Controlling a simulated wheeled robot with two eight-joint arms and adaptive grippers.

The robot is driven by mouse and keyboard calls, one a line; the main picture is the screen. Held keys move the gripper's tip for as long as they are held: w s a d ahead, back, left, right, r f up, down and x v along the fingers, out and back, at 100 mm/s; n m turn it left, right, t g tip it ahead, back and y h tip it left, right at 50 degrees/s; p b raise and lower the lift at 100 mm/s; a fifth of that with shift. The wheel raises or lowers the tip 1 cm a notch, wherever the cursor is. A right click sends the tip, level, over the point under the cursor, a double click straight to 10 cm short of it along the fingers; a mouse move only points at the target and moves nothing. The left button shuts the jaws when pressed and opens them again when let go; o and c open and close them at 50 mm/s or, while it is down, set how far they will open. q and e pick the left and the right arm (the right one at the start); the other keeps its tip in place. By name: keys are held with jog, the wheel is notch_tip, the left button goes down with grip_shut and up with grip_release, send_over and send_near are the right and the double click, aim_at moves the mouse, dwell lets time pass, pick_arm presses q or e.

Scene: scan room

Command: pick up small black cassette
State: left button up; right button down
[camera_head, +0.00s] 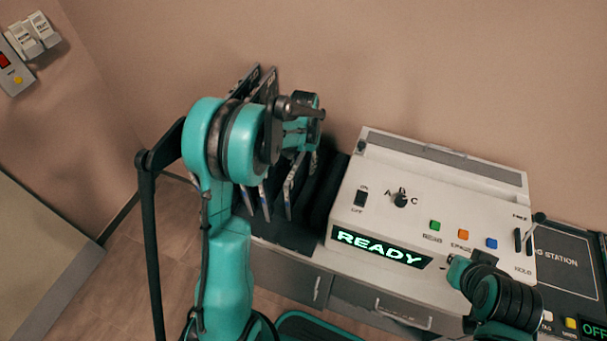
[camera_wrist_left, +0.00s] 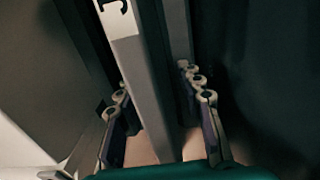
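Several thin upright cassettes (camera_head: 290,190) stand on edge in a black rack (camera_head: 283,235) left of the console, partly hidden by my left arm. I cannot tell which is the small black one. My left gripper (camera_head: 301,130) is over the rack, its fingertips hidden in the head view. In the left wrist view, its two fingers (camera_wrist_left: 158,105) are spread on either side of a grey upright slab (camera_wrist_left: 150,85), with a gap visible beside the slab. The end of my right arm is low at the right, in front of the console; its fingers cannot be made out.
A white console (camera_head: 440,190) with a lit READY display, a knob and coloured buttons stands right of the rack. A dark station panel (camera_head: 570,262) is farther right. Drawers with handles (camera_head: 400,316) are below. Wall switches (camera_head: 32,35) are at upper left. Floor shows at left.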

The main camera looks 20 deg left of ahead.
pick_arm(q)
jog(key=shift+f, duration=0.4)
jog(key=shift+r, duration=0.1)
grip_shut()
notch_tip(320, 180, up, 10)
jog(key=p, duration=0.3)
notch_tip(320, 180, up, 9)
jog(key=p, duration=0.6)
dwell(0.6)
